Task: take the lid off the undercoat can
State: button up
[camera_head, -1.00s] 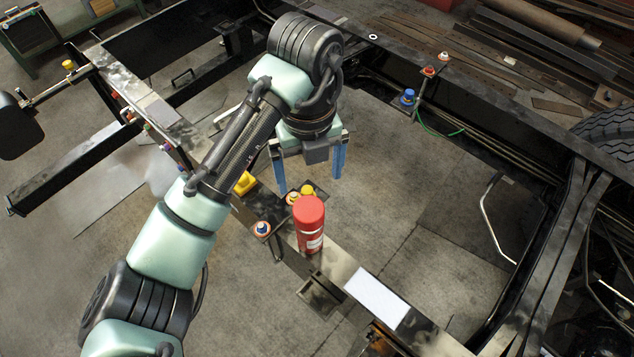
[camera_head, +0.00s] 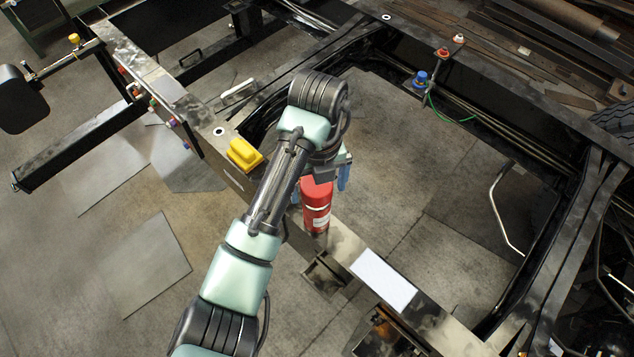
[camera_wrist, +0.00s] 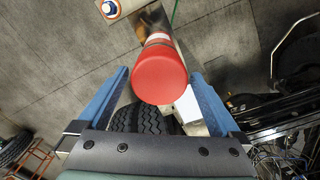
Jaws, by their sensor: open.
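The undercoat can (camera_head: 318,215) is a red cylinder with a pale label, standing upright on the chassis beam. Its red lid (camera_wrist: 160,78) faces up at the wrist camera, with the can body (camera_wrist: 157,39) and a white band behind it. In the head view the lid (camera_head: 317,187) is partly hidden by my wrist. My gripper (camera_head: 321,184) is open, its blue fingers at either side of the lid.
A white plate (camera_head: 384,279) lies on the beam in front of the can. A yellow block (camera_head: 243,155) sits on the beam to the left. Open floor (camera_head: 410,160) lies right of the beam.

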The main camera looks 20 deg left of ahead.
jog(key=shift+s, duration=0.15)
jog(key=shift+c, duration=0.7)
jog(key=c, duration=1.1)
